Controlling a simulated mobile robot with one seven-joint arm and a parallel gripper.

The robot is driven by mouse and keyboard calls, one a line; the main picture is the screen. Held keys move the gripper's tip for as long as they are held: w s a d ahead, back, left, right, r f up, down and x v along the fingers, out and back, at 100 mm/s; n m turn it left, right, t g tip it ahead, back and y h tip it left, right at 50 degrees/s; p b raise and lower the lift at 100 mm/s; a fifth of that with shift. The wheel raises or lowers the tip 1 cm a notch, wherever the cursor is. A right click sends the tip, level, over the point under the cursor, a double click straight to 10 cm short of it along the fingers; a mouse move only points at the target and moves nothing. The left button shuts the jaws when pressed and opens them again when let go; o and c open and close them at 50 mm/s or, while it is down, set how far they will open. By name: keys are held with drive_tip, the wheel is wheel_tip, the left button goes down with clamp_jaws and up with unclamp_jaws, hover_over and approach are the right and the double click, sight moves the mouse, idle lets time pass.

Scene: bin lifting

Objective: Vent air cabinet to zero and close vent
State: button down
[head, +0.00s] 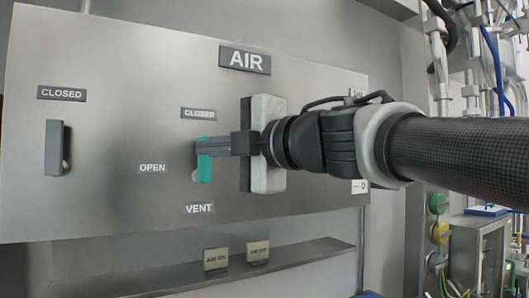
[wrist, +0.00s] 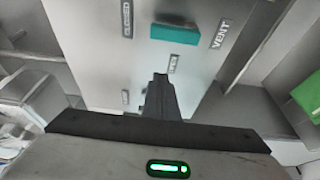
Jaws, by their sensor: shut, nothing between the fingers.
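The teal vent handle (head: 204,168) stands upright on the AIR panel, between a CLOSED label (head: 199,113) above and a VENT label (head: 199,208) below. An OPEN label (head: 152,168) is to its left. My gripper (head: 203,147) is shut and empty, its fingertips overlapping the handle's upper part in the head view. In the wrist view the teal handle (wrist: 175,34) lies beyond the shut fingertips (wrist: 160,78), with the OPEN label nearer to them. I cannot tell whether they touch. My wrist hides the panel's right part; only edges of a white plate (head: 360,187) show.
A grey handle (head: 57,147) stands upright at the panel's left under another CLOSED label (head: 61,93). A ledge (head: 300,258) below holds two small tags (head: 216,258). Pipes and cables (head: 490,60) crowd the right side. The space below the panel's handles is clear.

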sight(202, 160)
drive_tip(key=shift+a, duration=0.1)
drive_tip(key=x, duration=1)
drive_tip(key=shift+w+d, duration=0.5)
drive_tip(key=shift+d, duration=0.4)
drive_tip(key=shift+w+d, duration=0.55)
drive_tip(key=shift+d, duration=0.4)
